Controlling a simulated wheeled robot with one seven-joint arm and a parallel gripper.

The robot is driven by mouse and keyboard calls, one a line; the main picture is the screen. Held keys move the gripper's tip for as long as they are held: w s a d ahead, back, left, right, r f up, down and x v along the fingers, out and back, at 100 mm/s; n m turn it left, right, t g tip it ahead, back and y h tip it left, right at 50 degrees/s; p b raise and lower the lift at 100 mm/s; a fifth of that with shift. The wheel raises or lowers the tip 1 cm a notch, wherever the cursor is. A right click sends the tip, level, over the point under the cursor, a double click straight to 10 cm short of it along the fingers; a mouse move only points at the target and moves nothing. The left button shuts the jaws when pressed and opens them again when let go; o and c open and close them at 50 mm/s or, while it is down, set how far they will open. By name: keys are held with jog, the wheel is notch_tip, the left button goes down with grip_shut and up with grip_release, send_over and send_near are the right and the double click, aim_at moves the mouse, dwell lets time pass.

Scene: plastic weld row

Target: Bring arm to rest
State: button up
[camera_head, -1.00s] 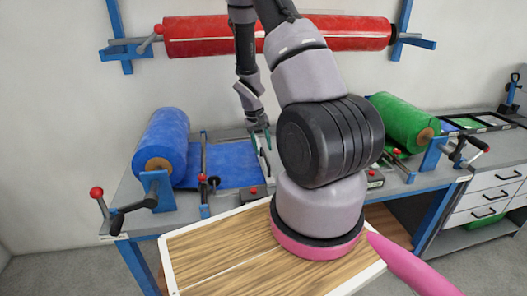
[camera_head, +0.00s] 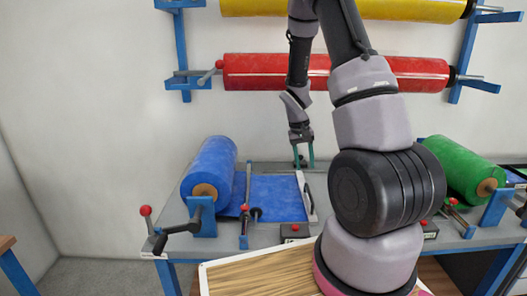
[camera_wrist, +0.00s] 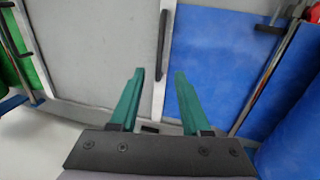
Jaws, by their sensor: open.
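My gripper (camera_head: 303,156) hangs at the end of my arm above the back of the grey workbench, near the right edge of the blue sheet. In the wrist view my gripper (camera_wrist: 158,100) shows two green fingers spread apart with nothing between them. Below the fingers are the grey bench top (camera_wrist: 100,50), a white bar with a dark handle (camera_wrist: 161,45) and the blue sheet (camera_wrist: 215,60). My arm is bent, and its large links hide part of the bench in the head view.
A green roll (camera_head: 462,168) lies right. Red (camera_head: 270,72) and yellow (camera_head: 400,8) rolls hang on the wall. A wooden board (camera_head: 260,275) is in front.

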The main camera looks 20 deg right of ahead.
jog(key=shift+r, duration=0.1)
jog(key=s+a+r+t+y, duration=0.1)
jog(key=s+a+r+t, duration=0.2)
jog(key=r, duration=0.6)
jog(key=s+a+r+m+t+y, duration=0.1)
jog(key=s+a+r, duration=0.35)
jog(key=r, duration=0.55)
jog(key=s+a+r+t+y, duration=0.1)
jog(key=s+a+r+t, duration=0.2)
jog(key=r, duration=0.6)
jog(key=s+a+r+y, duration=0.1)
jog(key=s+a+r, duration=0.2)
jog(key=s, duration=0.6)
notch_tip(320, 180, up, 2)
jog(key=shift+a+t, duration=0.25)
jog(key=shift+t, duration=0.15)
jog(key=shift+s, duration=0.1)
